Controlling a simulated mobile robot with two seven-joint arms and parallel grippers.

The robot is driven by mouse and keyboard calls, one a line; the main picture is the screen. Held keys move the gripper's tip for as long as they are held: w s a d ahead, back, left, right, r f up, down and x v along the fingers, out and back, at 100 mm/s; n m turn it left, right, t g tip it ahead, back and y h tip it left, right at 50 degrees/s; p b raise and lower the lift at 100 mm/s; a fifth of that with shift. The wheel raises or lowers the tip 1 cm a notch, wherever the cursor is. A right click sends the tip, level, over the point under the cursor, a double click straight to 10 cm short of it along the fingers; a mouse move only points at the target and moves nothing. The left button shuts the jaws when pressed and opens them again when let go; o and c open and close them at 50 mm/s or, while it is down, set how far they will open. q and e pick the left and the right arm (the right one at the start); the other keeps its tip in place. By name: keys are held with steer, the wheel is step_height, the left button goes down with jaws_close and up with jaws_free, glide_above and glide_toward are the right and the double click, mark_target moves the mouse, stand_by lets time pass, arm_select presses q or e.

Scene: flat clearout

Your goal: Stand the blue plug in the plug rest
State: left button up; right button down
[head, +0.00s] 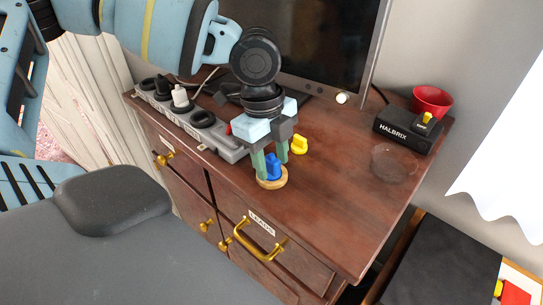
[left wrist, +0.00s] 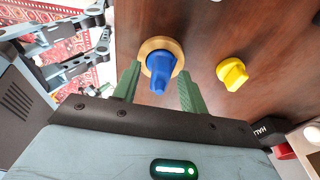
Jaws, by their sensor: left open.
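The blue plug (head: 273,172) stands upright in the plug rest (head: 271,184), a round wooden disc near the front edge of the wooden cabinet top. In the left wrist view the blue plug (left wrist: 160,70) sits inside the ring of the wooden rest (left wrist: 152,44). My left gripper (head: 271,166) is over the rest, pointing down, its green fingers open with one on each side of the plug. Gaps show between the fingers and the plug in the left wrist view (left wrist: 158,88). My right gripper is not in view.
A yellow plug (head: 299,145) lies just right of the gripper. A grey power strip (head: 230,149) with black and white plugs runs along the left. A screen (head: 318,45) stands behind. A black HALBRIX box (head: 405,131) and red cup (head: 432,101) are at right. The front right top is mostly clear.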

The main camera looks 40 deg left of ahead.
arm_select(q)
steer(key=shift+r, duration=0.1)
steer(key=r, duration=0.4)
steer(key=a+r, duration=0.1)
steer(key=r, duration=0.1)
steer(key=shift+r, duration=0.1)
steer(key=shift+a+r, duration=0.1)
steer(key=shift+r, duration=0.55)
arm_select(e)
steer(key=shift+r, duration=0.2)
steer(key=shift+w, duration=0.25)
